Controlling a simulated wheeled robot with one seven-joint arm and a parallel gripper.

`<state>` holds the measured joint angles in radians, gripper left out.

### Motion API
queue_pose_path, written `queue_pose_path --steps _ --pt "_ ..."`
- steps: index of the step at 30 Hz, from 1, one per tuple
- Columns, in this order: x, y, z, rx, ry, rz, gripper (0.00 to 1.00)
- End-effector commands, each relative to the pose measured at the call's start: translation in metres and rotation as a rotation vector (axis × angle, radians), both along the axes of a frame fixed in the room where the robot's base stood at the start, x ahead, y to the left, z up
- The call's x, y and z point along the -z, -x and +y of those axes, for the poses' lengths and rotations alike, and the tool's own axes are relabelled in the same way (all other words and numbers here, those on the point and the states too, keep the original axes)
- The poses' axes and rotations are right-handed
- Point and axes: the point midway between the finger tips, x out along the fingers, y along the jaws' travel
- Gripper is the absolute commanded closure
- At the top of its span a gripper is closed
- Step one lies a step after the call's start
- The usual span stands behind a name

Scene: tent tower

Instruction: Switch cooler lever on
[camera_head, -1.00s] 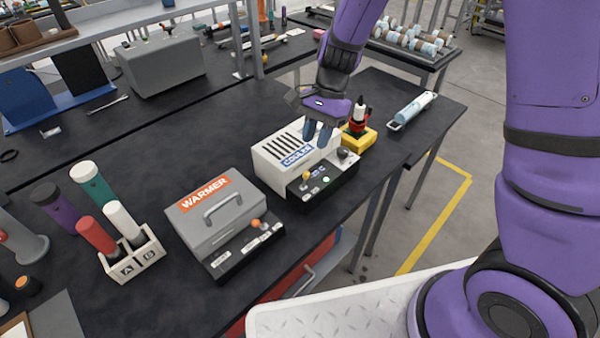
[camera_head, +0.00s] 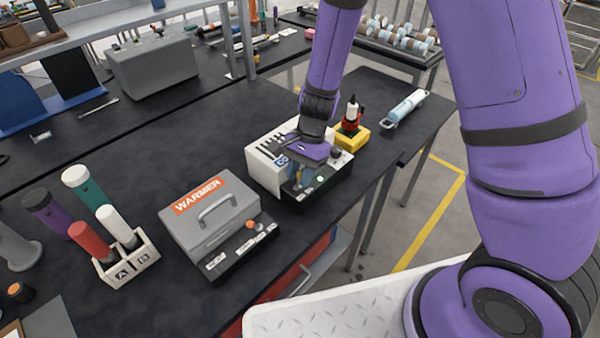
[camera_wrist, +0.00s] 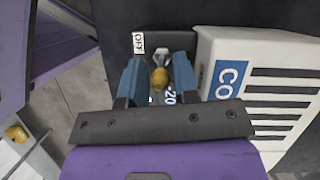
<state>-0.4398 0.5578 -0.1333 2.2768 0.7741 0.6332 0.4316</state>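The cooler (camera_head: 262,176) is a white slotted box with a black front panel, standing on the dark bench. Its lever (camera_wrist: 160,77) has a yellow knob and shows in the wrist view near an OFF label (camera_wrist: 138,42). My gripper (camera_head: 294,178) is low over the cooler's front panel, and in the head view it hides the lever and part of the COOLER label. In the wrist view my two blue fingers (camera_wrist: 157,66) stand apart on either side of the knob, with small gaps visible. I cannot tell whether either finger touches the lever.
A grey warmer (camera_head: 212,212) with an orange-knobbed lever stands left of the cooler. A yellow-based red device (camera_head: 350,130) stands close behind it to the right. A rack (camera_head: 125,262) of coloured cylinders is at left. Bench between warmer and back shelf is mostly clear.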

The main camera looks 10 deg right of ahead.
Motion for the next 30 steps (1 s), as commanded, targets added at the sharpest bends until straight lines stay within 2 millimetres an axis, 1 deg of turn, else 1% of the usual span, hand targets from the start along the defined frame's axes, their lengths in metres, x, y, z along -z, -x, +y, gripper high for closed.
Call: queue_pose_path --steps 1,4,13,24,30 --pt "-0.0001 0.0 0.0 0.0 0.0 0.0 0.76" --pt "-0.0001 -0.0001 -0.0001 0.0 0.0 0.0 0.99" --pt "0.001 -0.0017 -0.0027 0.003 -0.028 0.023 1.0" --pt "0.004 -0.0059 -0.009 0.004 -0.185 0.127 1.0" --pt "0.0043 -0.0064 -0.0098 0.001 -0.227 0.153 1.0"
